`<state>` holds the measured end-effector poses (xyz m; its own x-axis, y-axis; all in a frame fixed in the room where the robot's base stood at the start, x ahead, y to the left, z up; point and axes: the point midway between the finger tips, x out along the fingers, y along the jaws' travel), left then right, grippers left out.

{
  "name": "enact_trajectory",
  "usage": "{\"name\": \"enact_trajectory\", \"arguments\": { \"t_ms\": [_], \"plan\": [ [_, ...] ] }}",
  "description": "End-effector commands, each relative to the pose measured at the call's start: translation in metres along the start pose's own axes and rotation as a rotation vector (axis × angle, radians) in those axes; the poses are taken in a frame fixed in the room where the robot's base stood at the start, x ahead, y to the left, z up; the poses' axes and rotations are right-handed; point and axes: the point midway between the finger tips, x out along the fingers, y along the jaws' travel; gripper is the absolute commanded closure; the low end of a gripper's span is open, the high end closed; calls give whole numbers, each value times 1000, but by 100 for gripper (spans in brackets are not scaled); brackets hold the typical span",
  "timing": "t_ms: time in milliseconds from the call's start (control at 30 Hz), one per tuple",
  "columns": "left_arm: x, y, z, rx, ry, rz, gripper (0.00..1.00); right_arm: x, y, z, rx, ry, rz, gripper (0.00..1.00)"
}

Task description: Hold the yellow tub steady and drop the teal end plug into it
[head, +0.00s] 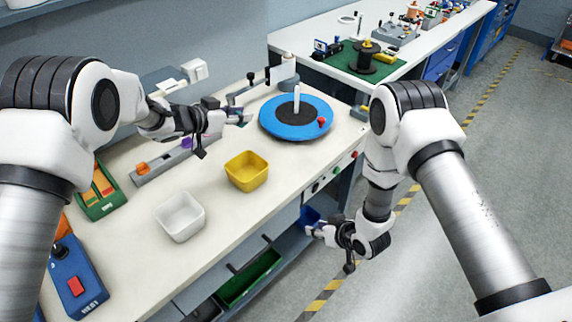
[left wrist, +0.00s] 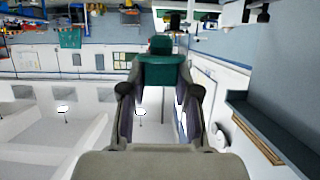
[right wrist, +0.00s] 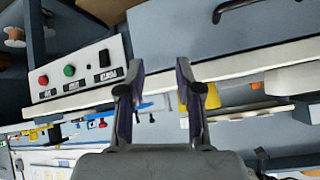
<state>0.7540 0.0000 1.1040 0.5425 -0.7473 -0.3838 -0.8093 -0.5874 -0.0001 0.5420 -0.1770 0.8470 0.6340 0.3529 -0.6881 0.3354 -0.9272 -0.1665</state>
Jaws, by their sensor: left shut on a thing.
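The yellow tub (head: 247,172) stands upright and empty on the bench, right of the white tub. My left gripper (head: 240,117) is beyond it, near the blue turntable. In the left wrist view its fingers (left wrist: 160,85) are shut on the teal end plug (left wrist: 160,72), held at the tips. The plug is barely visible in the head view. My right gripper (head: 316,231) is low beside the bench front, away from the tub. The right wrist view shows its fingers (right wrist: 160,85) apart and empty. A yellow patch is partly hidden behind one finger there.
The white tub (head: 180,216) stands near the bench's front edge. A blue turntable (head: 296,118) with a white post is at the back right. A grey rack (head: 160,165) lies left of the yellow tub. The bench front edge has buttons, with a green bin (head: 250,277) below.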

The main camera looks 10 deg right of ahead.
Motion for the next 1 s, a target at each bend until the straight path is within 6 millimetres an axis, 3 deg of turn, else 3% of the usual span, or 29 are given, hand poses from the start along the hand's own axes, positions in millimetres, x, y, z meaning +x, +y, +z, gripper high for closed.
{"name": "enact_trajectory", "arguments": {
  "t_ms": [33,100,200,300,400,567,1000],
  "plan": [
    [0,0,0,0,0,0,84,12,-2,-34,-49,82,-32,65],
    [0,0,0,0,0,0,84,25,-8,-79,-120,188,-81,65],
    [0,0,0,0,0,0,84,34,-18,-133,-212,306,-132,65],
    [0,0,0,0,0,0,84,38,-24,-168,-273,373,-152,65],
    [0,0,0,0,0,0,84,37,-28,-185,-294,397,-154,65],
    [0,0,0,0,0,0,84,50,-31,-191,-297,398,-152,65],
    [0,0,0,0,0,0,84,133,-49,-223,-294,397,-152,65]
  ]
}}
